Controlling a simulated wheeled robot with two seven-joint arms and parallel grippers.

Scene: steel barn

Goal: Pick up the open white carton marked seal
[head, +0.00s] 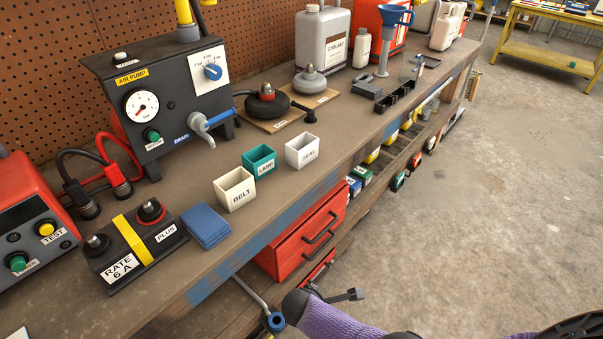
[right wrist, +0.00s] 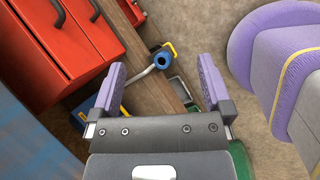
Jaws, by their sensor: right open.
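The open white carton marked SEAL (head: 302,151) stands upright on the workbench, the rightmost of three small open cartons. Its label faces the front edge, and it looks empty. The green LAMP carton (head: 259,161) stands just left of it, and the cream BELT carton (head: 235,189) is farther left. My right gripper (right wrist: 162,66) is open and empty in the right wrist view, its two purple fingers apart. It points down past the bench front, away from the carton, which is not in that view. My left gripper is in neither view.
The workbench (head: 195,262) has a blue-worn front edge. A red drawer unit (head: 300,243) sits below it, also in the right wrist view (right wrist: 50,30). A blue cloth (head: 206,226), battery (head: 130,247) and air pump (head: 165,95) stand left.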

